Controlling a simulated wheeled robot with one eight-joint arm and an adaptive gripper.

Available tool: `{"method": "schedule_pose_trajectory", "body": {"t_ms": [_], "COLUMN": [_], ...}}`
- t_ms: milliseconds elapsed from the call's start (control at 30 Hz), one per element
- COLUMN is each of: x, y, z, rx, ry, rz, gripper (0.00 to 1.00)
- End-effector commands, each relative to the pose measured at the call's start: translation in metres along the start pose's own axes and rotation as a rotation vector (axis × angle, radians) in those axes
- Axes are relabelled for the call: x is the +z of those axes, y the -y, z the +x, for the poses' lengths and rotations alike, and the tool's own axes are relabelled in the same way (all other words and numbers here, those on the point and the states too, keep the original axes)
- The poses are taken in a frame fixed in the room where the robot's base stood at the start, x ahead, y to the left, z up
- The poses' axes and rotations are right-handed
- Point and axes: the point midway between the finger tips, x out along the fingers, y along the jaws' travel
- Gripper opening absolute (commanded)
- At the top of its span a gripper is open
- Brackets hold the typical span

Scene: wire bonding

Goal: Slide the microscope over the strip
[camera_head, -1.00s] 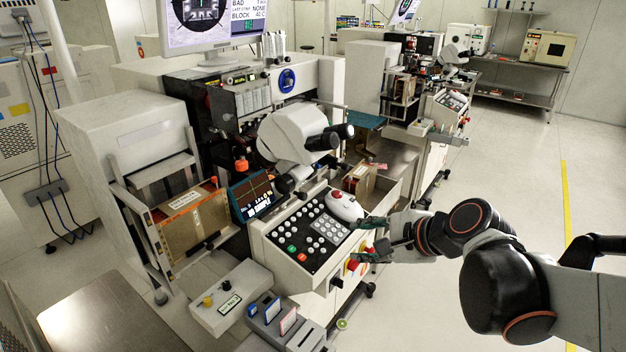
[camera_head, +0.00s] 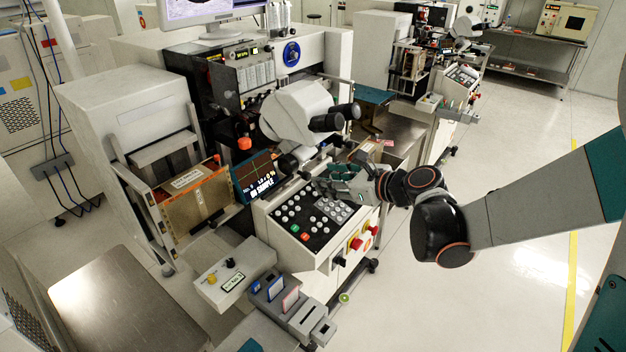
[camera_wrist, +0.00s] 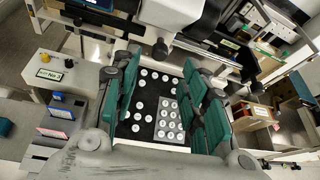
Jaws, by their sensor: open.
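The white microscope (camera_head: 297,108) with black eyepieces (camera_head: 336,117) stands on the near machine, above and behind the sloped keypad panel (camera_head: 318,222). Its white body also shows at the top of the wrist view (camera_wrist: 176,12). My gripper (camera_head: 338,186) is over the upper right of the keypad panel, below and in front of the microscope and apart from it. In the wrist view its green-padded fingers (camera_wrist: 165,90) are spread wide, with only keypad buttons seen between them. I cannot make out the strip.
A small screen (camera_head: 257,180) reading "sample" stands left of the keypad. A brown magazine (camera_head: 195,200) sits further left. A control box (camera_head: 235,275) and a holder of coloured cards (camera_head: 285,300) lie in front. Open floor (camera_head: 490,300) is on the right.

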Motion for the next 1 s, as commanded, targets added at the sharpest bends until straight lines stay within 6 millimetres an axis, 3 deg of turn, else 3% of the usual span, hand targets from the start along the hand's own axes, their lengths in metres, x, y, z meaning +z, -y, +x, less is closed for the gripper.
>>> {"method": "schedule_pose_trajectory", "body": {"t_ms": [100, 300, 500, 767, 800, 967, 1000], "x": [-0.002, -0.001, 0.0, 0.0, 0.0, 0.0, 0.0], "y": [-0.001, -0.001, 0.0, 0.0, 0.0, 0.0, 0.0], "z": [0.025, 0.054, 0.066, 0.067, 0.067, 0.067, 0.067], "rx": [0.003, 0.001, 0.0, 0.0, 0.0, 0.0, 0.0], "ry": [0.001, 0.0, 0.0, 0.0, 0.0, 0.0, 0.0], "rz": [-0.001, -0.001, -0.001, -0.001, -0.001, -0.001, -0.001], "gripper": [0.4, 0.4, 0.4, 0.4, 0.38, 0.02, 0.0]}}
